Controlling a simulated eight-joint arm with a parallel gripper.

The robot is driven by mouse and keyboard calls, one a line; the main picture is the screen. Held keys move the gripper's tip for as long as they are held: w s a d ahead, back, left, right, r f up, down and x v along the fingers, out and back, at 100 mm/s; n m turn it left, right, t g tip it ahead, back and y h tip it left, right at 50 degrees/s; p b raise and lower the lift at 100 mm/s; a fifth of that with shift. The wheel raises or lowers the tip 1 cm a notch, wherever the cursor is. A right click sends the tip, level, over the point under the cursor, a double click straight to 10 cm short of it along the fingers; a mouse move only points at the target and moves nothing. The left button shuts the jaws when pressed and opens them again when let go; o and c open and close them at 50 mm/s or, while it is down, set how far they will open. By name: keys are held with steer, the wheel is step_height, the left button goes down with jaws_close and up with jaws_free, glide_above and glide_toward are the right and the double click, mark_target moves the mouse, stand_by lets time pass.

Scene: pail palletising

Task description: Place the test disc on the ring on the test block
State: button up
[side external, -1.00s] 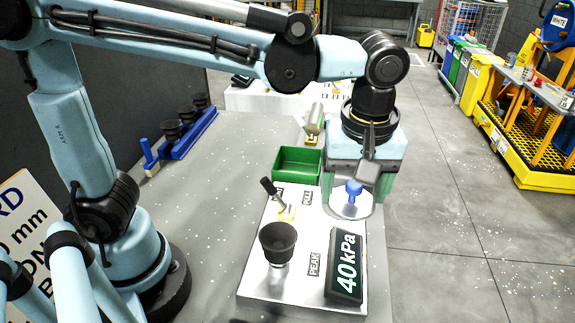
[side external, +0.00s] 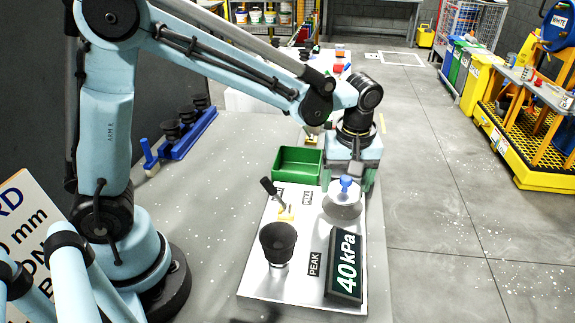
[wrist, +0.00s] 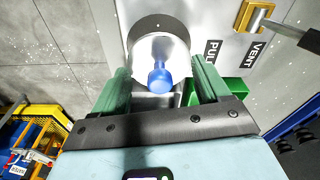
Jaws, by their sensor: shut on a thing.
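The test disc (side external: 338,197) is a pale round plate with a blue knob (side external: 346,183) on top. My gripper (side external: 349,182) has its green fingers at opposite edges of the disc and is shut on it. The wrist view shows the disc (wrist: 153,50) and knob between the fingers. A grey ring (side external: 343,212) on the white test block (side external: 300,275) shows just in front of and below the disc. The wrist view shows part of the ring (wrist: 158,22) past the disc. The exact gap between disc and ring is unclear.
A black suction cup (side external: 278,240) and a display reading 40 kPa (side external: 345,268) stand on the block's near part. A black-handled lever (side external: 273,192) stands at its left. A green bin (side external: 297,165) sits behind. A blue rack (side external: 185,135) with black cups is back left.

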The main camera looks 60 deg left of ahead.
mark_target(345, 187)
steer(key=shift+f, duration=1.55)
steer(key=shift+f, duration=0.15)
steer(key=o, duration=1.1)
steer(key=shift+o, duration=0.2)
step_height(345, 187, up, 12)
steer(key=s+d, duration=0.1)
steer(key=s+a+f+m+t+h, duration=0.1)
steer(key=s+a+f+m+t, duration=0.2)
steer(key=s+a+m+t, duration=0.3)
steer(key=shift+s+a+m, duration=0.85)
steer(key=shift+s+m, duration=1.2)
steer(key=shift+m, duration=0.55)
